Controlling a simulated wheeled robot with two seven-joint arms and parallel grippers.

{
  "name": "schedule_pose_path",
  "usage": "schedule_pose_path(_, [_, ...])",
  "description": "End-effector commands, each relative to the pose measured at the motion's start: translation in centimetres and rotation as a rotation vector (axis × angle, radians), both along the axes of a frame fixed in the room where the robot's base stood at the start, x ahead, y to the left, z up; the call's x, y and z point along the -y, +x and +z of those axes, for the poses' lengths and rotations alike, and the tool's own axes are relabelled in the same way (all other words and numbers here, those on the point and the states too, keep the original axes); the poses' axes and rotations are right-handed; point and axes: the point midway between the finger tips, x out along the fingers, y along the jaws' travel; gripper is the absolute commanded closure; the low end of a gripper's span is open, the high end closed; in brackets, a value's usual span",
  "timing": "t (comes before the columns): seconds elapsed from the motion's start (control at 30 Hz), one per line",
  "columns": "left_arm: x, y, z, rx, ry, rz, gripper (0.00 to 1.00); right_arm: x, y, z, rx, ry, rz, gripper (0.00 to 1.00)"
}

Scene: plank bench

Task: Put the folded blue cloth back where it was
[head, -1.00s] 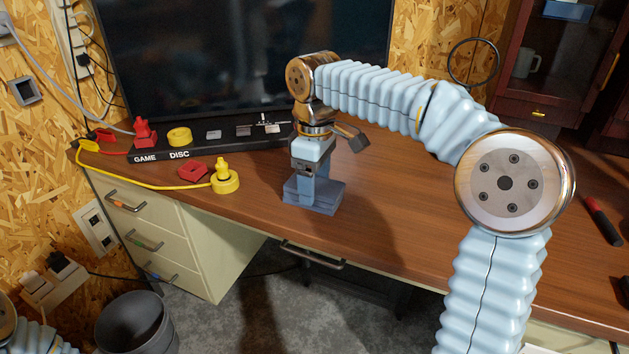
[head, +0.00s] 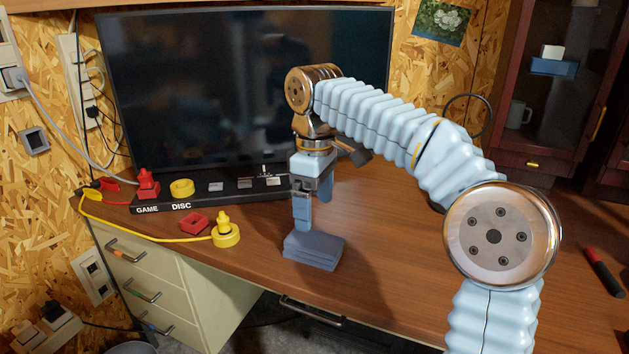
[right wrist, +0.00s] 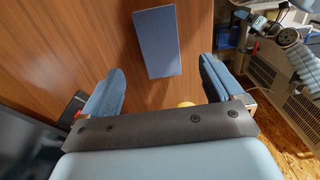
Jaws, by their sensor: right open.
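The folded blue cloth (head: 313,251) lies flat on the wooden desk near its front edge, as a small grey-blue stack. In the right wrist view the cloth (right wrist: 157,42) shows as a blue rectangle on the wood, beyond the fingers and apart from them. My right gripper (head: 314,212) is open and empty, pointing down just above and behind the cloth. Both its fingers (right wrist: 160,88) show in the wrist view, wide apart with nothing between them.
Behind stands a large dark screen (head: 240,90). A black rack labelled GAME and DISC (head: 215,200) holds red, yellow and grey pieces. A yellow plug (head: 226,235) and red piece (head: 194,222) lie left of the cloth. A red-black tool (head: 603,271) lies far right.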

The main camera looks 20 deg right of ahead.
Motion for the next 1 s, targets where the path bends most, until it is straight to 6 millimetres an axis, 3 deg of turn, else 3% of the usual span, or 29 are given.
schedule_pose_path(0.1, [0.0,0.0,0.6,0.001,-0.001,-0.001,0.01,-0.1,0.1,2.3,0.002,0.001,0.002,0.06])
schedule_pose_path(0.3, [0.0,0.0,0.7,0.000,-0.001,-0.001,0.01,0.0,0.0,4.0,-0.001,0.001,0.002,0.06])
schedule_pose_path(1.0, [0.0,0.0,0.7,0.000,-0.001,-0.001,0.01,0.0,0.0,4.1,0.000,0.000,0.001,0.06])
